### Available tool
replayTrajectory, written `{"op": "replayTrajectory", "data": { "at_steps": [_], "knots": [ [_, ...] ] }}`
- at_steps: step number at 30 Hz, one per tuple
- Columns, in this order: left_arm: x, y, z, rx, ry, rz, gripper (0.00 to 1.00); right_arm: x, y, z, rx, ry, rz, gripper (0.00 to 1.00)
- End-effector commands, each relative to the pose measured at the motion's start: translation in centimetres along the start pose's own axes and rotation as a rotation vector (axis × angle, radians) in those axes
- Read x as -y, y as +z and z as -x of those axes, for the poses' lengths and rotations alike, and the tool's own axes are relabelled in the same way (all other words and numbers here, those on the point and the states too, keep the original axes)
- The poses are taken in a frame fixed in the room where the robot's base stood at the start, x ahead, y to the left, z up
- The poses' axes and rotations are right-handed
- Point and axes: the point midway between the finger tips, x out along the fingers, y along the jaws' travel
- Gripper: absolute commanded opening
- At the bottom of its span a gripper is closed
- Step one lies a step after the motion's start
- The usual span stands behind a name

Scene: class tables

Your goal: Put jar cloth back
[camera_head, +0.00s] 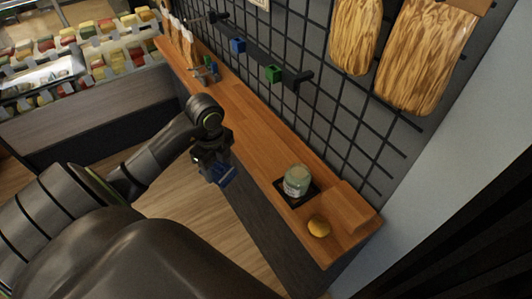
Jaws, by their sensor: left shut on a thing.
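A jar (297,182) with a pale green top and a light label stands upright on a dark square mat (282,187) on the wooden counter. My left gripper (214,170) is over the floor beside the counter's front edge, left of the jar and apart from it. My right gripper is not in view.
A dark rail on the wall grid carries a blue piece (238,46) and a green piece (273,73). The counter's middle (250,135) is clear.

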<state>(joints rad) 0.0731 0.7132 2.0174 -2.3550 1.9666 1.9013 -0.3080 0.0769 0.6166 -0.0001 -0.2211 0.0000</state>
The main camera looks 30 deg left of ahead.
Motion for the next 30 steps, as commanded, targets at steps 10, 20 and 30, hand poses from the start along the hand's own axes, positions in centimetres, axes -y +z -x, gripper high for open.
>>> {"op": "replayTrajectory", "data": {
  "at_steps": [10,20,30],
  "knots": [
    [8.0,-3.5,0.2,-0.005,-0.001,-0.001,0.4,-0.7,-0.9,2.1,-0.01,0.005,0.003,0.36],
    [15.0,-6.3,-0.2,-0.001,0.0,-0.003,0.4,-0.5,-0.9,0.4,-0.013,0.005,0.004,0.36],
    [14.5,-6.0,-2.7,0.0,0.003,-0.001,0.4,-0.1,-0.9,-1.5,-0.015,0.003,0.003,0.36]
  ]
}}
